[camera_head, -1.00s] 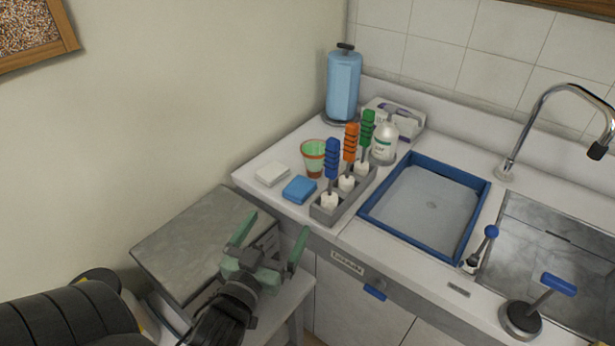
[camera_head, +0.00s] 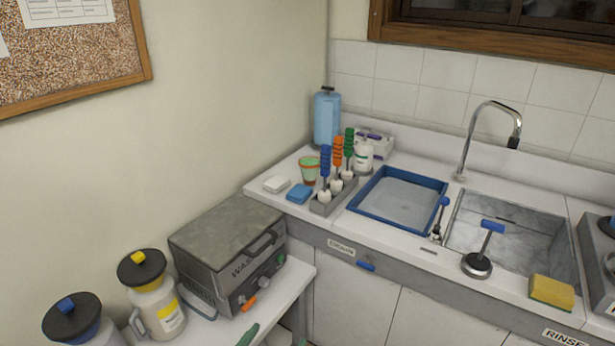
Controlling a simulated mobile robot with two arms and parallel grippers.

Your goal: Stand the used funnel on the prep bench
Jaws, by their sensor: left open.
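I cannot make out a funnel in the head view, and nothing there is marked as the prep bench. My right gripper is not in view.
The grey wash box (camera_head: 222,246) and two lidded jugs, one yellow-marked (camera_head: 153,293) and one blue-marked (camera_head: 75,322), stand low left.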

